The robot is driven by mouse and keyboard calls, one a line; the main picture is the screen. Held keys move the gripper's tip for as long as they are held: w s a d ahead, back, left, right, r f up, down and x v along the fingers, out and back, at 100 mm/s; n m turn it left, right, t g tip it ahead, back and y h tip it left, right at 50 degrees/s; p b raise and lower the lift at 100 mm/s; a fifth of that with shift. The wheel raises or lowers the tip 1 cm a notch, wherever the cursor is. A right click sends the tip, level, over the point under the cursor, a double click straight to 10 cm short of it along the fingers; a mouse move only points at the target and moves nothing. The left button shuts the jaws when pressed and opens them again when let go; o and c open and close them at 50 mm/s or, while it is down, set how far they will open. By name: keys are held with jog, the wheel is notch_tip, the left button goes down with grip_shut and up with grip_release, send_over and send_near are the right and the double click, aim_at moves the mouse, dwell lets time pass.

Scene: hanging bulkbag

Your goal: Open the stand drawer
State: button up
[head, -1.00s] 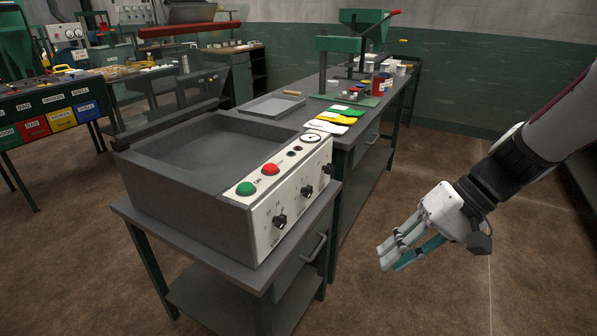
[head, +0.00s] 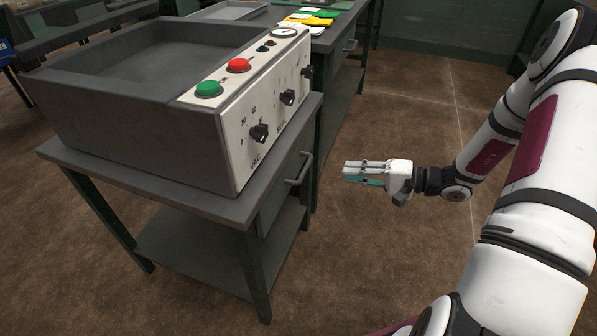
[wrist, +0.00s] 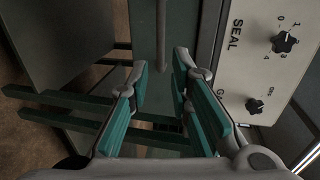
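The stand (head: 215,210) is a dark table under the sealing machine. Its drawer (head: 278,196) is on the right side under the top, with a grey bar handle (head: 300,170); the drawer looks closed. In the wrist view the handle (wrist: 161,40) shows as a bar ahead of the fingers, on the green drawer front (wrist: 145,28). My gripper (head: 346,173) is to the right of the handle in the head view, apart from it, with fingers pointing left toward it. In the wrist view my gripper (wrist: 160,75) is open and empty, its teal-padded fingers spread on either side of the handle's line.
The sealing machine (head: 140,115) stands on the stand, its white knob panel facing my arm. A longer workbench (head: 345,75) with gloves and a grey tray (head: 232,10) stands behind. Brown floor is clear between stand and arm.

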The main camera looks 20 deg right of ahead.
aim_at(305, 167)
jog(key=b+x, duration=0.2)
jog(key=x, duration=1.1)
jog(key=shift+w+a+b, duration=0.2)
jog(key=shift+b, duration=0.15)
grip_shut()
